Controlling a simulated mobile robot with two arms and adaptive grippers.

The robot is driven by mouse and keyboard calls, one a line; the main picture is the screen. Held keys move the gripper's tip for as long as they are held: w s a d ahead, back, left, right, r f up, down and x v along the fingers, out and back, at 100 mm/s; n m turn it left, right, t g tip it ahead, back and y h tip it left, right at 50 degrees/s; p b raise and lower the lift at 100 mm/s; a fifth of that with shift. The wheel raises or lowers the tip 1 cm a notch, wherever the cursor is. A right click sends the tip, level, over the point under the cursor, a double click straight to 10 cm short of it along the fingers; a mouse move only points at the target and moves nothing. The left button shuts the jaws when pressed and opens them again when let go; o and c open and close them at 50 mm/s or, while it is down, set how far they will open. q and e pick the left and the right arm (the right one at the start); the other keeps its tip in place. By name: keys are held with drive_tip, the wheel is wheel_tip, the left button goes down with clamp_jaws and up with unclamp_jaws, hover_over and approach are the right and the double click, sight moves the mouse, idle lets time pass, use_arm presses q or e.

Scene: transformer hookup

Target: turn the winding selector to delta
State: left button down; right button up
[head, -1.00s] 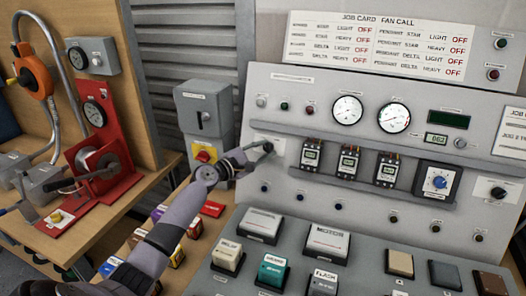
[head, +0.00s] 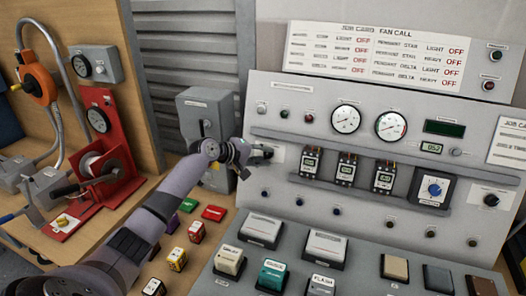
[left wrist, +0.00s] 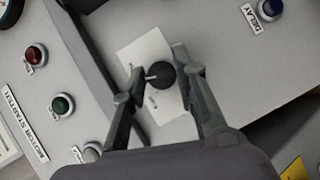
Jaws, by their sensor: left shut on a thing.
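A black round selector knob (left wrist: 161,76) with a pale pointer line sits on a white plate (left wrist: 143,50) on the grey panel. In the left wrist view the knob lies between the two fingers of my left gripper (left wrist: 158,69), which is shut on it. In the head view my left gripper (head: 262,154) reaches the left part of the upright panel and hides most of the knob. The plate's lettering is too small to read, so I cannot tell which setting the pointer marks. My right gripper is not in view.
The upright panel (head: 300,92) carries dials, contactors and a blue knob (head: 434,188). Another black knob (head: 491,200) is at the far right. A grey switch box (head: 207,115) stands close behind my left wrist. Coloured blocks lie on the bench below my arm.

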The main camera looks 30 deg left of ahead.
use_arm(q)
drive_tip(key=m+p, duration=0.1)
drive_tip(key=m+g+y+p, duration=0.1)
drive_tip(key=shift+d+r+m+g+p, duration=0.1)
drive_tip(key=shift+r+m+g+p, duration=0.05)
drive_tip(key=shift+m+g+p, duration=0.2)
drive_tip(key=shift+m+p, duration=0.35)
drive_tip(key=shift+f, duration=0.2)
drive_tip(key=c, duration=1.4)
unclamp_jaws()
drive_tip(key=shift+c, duration=0.2)
drive_tip(key=shift+r, duration=0.1)
drive_tip(key=v, duration=1.2)
drive_tip(key=shift+d, duration=0.2)
